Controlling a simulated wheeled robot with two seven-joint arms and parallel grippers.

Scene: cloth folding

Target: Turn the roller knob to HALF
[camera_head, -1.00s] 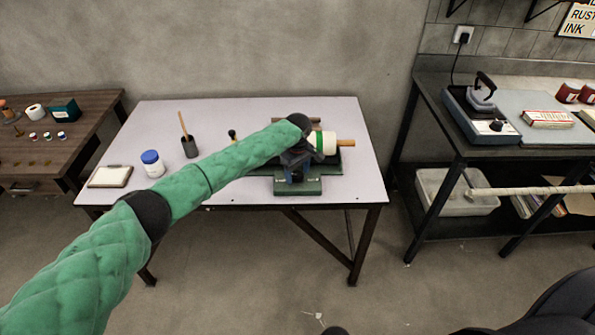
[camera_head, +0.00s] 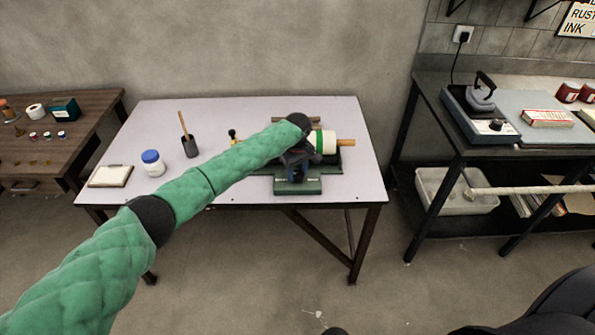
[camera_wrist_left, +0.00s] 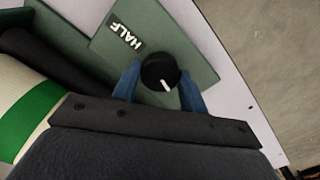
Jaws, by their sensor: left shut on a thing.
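The roller knob (camera_wrist_left: 160,70) is a round black knob with a white pointer line, seen in the left wrist view on a green panel (camera_wrist_left: 195,55). The white HALF label (camera_wrist_left: 124,37) is on the panel, up and left of the knob. The pointer line is at the knob's lower right side, away from the label. My left gripper (camera_wrist_left: 160,88) has its blue fingers on either side of the knob and is shut on it. In the head view my left gripper (camera_head: 295,170) is over the green machine (camera_head: 312,187), and the knob is hidden there. My right gripper is not in view.
A white roller with a green band (camera_head: 326,142) and wooden handle (camera_head: 346,142) lies at the machine's right. A white jar (camera_head: 153,163), a dark cup (camera_head: 189,147) and a pad (camera_head: 110,177) stand on the table's left. The table's front left is clear.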

